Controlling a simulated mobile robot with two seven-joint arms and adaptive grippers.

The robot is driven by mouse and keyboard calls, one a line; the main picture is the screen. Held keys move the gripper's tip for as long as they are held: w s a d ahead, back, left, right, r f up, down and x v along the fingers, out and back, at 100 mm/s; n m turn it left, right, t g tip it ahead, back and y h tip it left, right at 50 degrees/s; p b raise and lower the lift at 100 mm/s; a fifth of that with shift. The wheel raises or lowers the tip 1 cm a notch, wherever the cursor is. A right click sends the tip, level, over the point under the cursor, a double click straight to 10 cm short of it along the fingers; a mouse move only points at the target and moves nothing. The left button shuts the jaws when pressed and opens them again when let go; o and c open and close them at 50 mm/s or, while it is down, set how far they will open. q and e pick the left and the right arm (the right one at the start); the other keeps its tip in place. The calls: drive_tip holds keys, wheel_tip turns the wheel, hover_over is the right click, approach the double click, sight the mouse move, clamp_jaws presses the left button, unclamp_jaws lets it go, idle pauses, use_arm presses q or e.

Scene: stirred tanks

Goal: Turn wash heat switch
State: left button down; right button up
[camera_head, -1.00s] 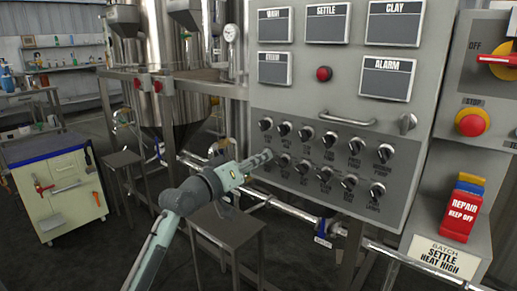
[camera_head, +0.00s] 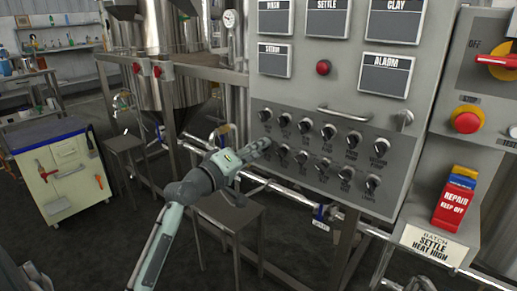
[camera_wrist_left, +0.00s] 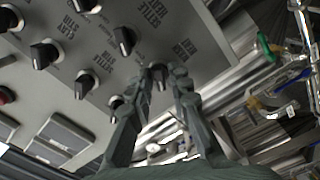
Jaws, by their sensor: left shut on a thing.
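The grey control panel (camera_head: 290,190) carries two rows of black rotary switches with light pointers. My left gripper (camera_head: 265,144) reaches in from the left to the left end of the lower row, and its fingers cover the switch there. In the left wrist view, my left gripper (camera_wrist_left: 160,75) is shut on that switch (camera_wrist_left: 159,71), with a finger on each side. Other switches of the upper row (camera_head: 328,132) and lower row (camera_head: 323,165) stand free. My right gripper is not in view.
A bar handle (camera_head: 345,113) and a red button (camera_head: 323,67) sit above the switches. A red repair tag (camera_head: 453,205) and a red emergency button (camera_head: 466,120) are at the right. A steel stool (camera_head: 230,212) and pipes lie below the arm.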

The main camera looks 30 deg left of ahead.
use_arm(q)
drive_tip(key=c, duration=1.6)
unclamp_jaws()
drive_tip(key=shift+c, duration=0.2)
drive_tip(key=s, duration=1.2)
drive_tip(key=shift+a, duration=0.45)
